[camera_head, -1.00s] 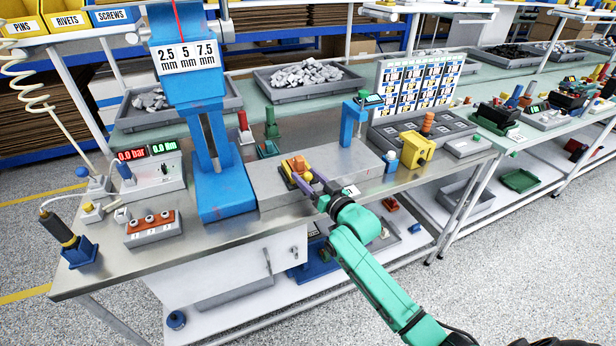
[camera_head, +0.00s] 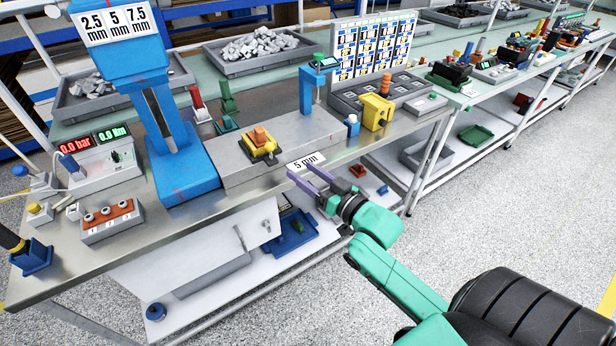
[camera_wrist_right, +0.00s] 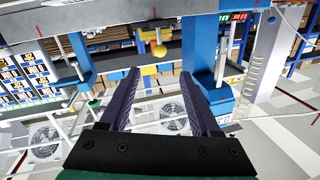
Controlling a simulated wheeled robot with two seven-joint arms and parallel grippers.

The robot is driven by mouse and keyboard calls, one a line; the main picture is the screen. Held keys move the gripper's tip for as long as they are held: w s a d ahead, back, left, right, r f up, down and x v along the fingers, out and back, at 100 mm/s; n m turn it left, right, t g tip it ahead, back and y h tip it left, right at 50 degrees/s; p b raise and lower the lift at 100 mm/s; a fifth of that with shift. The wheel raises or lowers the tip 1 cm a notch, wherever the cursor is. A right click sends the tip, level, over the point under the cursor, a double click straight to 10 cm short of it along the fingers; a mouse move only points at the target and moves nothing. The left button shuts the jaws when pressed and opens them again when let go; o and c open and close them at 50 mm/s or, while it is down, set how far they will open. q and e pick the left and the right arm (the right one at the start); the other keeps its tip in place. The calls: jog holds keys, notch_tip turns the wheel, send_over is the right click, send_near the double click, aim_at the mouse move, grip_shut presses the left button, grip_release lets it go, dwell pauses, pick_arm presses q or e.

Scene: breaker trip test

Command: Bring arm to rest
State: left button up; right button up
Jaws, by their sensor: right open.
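My green right arm (camera_head: 385,265) reaches in from the lower right. On the grey block behind it sits a yellow fixture (camera_head: 258,150) holding an orange piece (camera_head: 260,137), apart from the gripper. My left gripper is not in view.
A blue press (camera_head: 180,165) stands left of the grey block (camera_head: 228,173). A blue stand (camera_head: 306,92) and a yellow block (camera_head: 376,112) are to the right. A lower shelf with a blue tray (camera_head: 293,232) lies under the bench. The floor (camera_head: 520,200) at right is clear.

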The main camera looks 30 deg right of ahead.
jog(key=shift+s+d, duration=0.1)
jog(key=shift+s, duration=0.25)
